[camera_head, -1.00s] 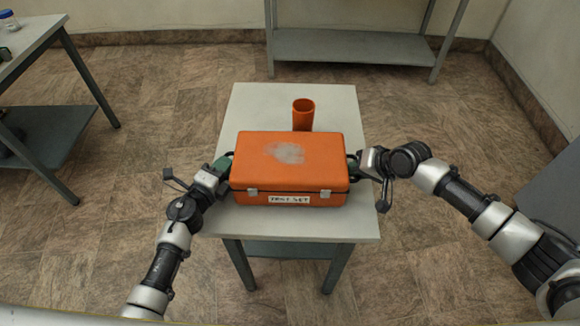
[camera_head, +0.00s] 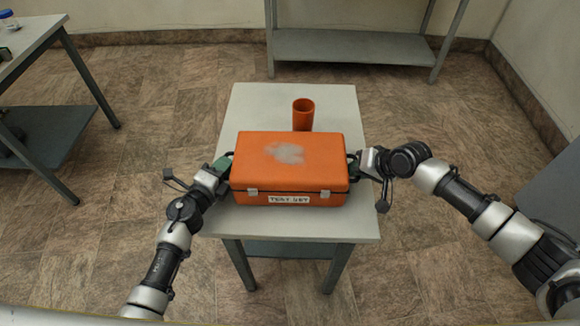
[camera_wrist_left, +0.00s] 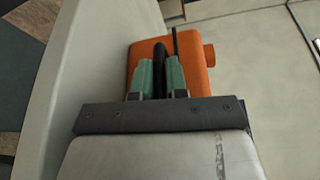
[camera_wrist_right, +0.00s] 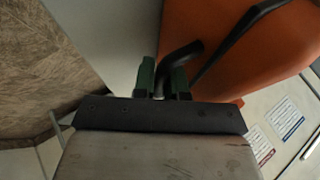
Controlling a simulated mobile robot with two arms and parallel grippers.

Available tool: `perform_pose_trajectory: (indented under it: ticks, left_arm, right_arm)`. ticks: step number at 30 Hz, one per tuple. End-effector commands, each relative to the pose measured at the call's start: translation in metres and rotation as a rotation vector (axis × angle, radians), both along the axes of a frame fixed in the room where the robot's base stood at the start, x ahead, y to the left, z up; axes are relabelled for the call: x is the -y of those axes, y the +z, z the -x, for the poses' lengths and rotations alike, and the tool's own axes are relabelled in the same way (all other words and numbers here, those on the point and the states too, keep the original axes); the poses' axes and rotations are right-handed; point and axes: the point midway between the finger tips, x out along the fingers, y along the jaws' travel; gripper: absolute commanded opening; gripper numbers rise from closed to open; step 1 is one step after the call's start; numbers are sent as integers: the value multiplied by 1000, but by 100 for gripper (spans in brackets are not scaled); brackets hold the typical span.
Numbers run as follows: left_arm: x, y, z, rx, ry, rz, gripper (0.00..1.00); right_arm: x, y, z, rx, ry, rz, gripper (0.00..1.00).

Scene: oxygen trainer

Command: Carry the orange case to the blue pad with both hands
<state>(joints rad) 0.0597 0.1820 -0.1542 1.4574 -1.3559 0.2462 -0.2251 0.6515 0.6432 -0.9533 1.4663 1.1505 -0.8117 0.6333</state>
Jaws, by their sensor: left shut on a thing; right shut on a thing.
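The orange case (camera_head: 290,165) with a "TEST SET" label sits on a small grey table, or just over it; I cannot tell if there is a gap. My left gripper (camera_head: 222,166) is shut on the black handle at the case's left end. The left wrist view shows this handle (camera_wrist_left: 161,62) between the green fingers (camera_wrist_left: 160,78). My right gripper (camera_head: 357,165) is at the right end. In the right wrist view its green fingers (camera_wrist_right: 163,78) are shut on the other black handle (camera_wrist_right: 182,58). No blue pad is visible.
An orange cup (camera_head: 303,114) stands behind the case on the small table (camera_head: 250,105). Another table (camera_head: 25,38) is at the far left, and a grey shelf (camera_head: 350,46) stands at the back. Open tiled floor surrounds the small table.

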Motion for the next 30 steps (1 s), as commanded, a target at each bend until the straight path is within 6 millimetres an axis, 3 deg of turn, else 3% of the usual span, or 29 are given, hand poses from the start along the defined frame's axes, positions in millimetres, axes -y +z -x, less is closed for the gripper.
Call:
perform_pose_trajectory:
  ticks: [20, 30]
  left_arm:
    - [-1, 0, 0, 0, 2, -9, 0]
    - [-1, 23, 0, 2, 2, -7, 0]
  right_arm:
    - [1, 4, -2, 5, -2, -1, 0]
    - [1, 25, -2, 5, -4, -1, 0]
